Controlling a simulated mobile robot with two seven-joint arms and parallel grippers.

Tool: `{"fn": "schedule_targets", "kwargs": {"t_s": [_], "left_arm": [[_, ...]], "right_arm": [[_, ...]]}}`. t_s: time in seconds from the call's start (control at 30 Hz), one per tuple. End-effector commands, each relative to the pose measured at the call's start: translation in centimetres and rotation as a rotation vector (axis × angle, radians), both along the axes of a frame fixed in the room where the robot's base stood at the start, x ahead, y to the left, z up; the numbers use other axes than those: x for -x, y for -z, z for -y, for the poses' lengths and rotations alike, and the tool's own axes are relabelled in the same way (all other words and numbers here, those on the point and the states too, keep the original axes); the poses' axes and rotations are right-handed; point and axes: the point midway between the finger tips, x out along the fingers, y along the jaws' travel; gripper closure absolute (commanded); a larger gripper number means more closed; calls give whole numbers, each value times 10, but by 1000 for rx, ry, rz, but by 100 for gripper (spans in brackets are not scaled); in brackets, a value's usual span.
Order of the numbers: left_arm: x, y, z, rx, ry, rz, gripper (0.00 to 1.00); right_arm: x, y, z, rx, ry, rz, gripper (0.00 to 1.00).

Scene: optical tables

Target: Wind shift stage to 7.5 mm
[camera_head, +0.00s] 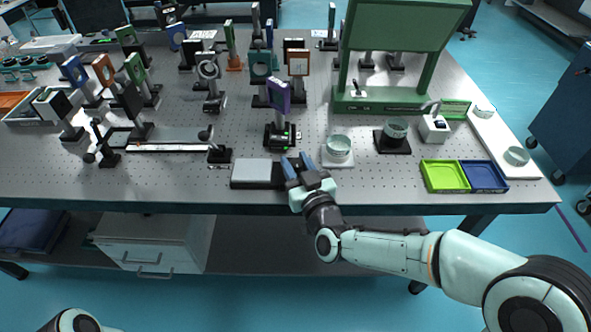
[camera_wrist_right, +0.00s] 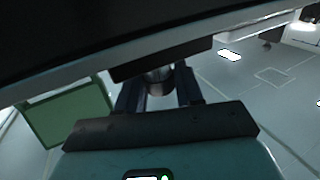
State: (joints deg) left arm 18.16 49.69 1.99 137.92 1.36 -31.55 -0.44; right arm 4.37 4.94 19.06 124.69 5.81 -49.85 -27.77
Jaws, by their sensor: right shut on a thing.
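The shift stage (camera_head: 252,174) is a low black block with a light grey top plate, near the front edge of the optical table. My right gripper (camera_head: 297,168) is at its right end, with blue fingers. In the right wrist view a round metallic knob (camera_wrist_right: 160,80) sits between the two dark fingers (camera_wrist_right: 160,92). The gripper is shut on this knob. The knob is hidden in the head view, and no scale reading is legible. My left gripper is not in view.
A round glass dish on a white base (camera_head: 338,150) stands close right of my right gripper. A purple-framed mount (camera_head: 278,97) stands behind the stage. Green and blue trays (camera_head: 445,176) lie further right. A long rail (camera_head: 165,148) lies to the left. The front-left tabletop is clear.

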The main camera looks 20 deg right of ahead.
Motion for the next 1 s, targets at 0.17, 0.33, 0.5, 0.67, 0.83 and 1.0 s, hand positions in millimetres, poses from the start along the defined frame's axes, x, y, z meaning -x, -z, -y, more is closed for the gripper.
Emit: {"fn": "schedule_targets", "kwargs": {"t_s": [0.17,0.33,0.5,0.67,0.83,1.0], "left_arm": [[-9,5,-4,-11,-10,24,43],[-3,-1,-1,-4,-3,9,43],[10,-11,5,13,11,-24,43],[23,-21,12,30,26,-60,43],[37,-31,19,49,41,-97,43],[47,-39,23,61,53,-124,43]], "right_arm": [[0,0,-4,-2,143,0,94],[0,-1,-5,0,303,-3,94],[0,-2,-5,1,466,-4,94],[0,-3,-4,2,604,-2,94],[0,-3,-3,0,728,-1,94],[0,-3,-2,-1,817,1,94]]}}
